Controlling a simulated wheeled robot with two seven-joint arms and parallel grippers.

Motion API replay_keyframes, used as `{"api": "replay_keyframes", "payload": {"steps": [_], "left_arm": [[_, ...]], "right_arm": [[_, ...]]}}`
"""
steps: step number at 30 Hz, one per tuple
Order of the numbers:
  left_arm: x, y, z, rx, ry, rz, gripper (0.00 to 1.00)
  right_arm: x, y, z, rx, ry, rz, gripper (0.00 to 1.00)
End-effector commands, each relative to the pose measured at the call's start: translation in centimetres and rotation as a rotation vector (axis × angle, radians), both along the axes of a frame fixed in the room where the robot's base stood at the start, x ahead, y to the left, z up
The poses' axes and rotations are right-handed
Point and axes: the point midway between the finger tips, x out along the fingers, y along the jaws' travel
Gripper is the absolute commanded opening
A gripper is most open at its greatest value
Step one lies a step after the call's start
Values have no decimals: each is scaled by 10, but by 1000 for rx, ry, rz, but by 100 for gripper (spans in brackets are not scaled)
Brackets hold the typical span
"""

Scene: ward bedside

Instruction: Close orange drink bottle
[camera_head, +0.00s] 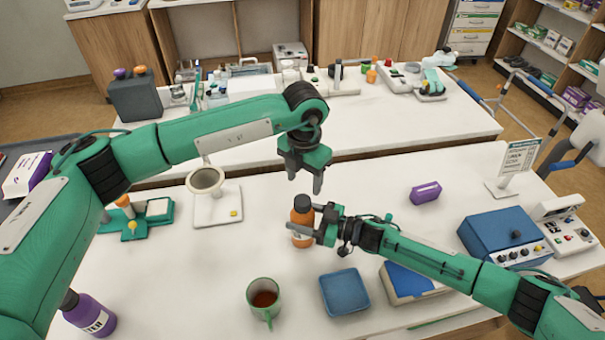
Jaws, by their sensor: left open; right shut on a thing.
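The orange drink bottle (301,222) stands upright on the white table in the head view, with a dark cap on its top. My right gripper (318,222) comes in from the right and is shut on the bottle's body. Its fingers hide part of the bottle. My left gripper (305,184) is open and empty, pointing down just above the cap, apart from it. I cannot tell whether the cap is tight.
A green mug (264,301) with dark liquid, a blue tray (344,292) and a blue box (411,283) lie in front. A purple box (425,192) and a blue device (505,236) are right. A white stand (217,208) is left.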

Motion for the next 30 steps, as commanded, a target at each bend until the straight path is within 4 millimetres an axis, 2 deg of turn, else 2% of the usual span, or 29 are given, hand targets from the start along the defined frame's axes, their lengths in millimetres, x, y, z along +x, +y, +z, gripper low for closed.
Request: {"api": "replay_keyframes", "payload": {"steps": [18, 24, 30], "left_arm": [[1, 2, 6, 0, 2, 981, 56], [1, 3, 7, 1, 3, 1181, 56], [1, 3, 8, 0, 2, 1252, 56]], "right_arm": [[0, 0, 1, 1, 0, 0, 0], [0, 0, 1, 1, 0, 0, 0], [0, 0, 1, 1, 0, 0, 0]]}}
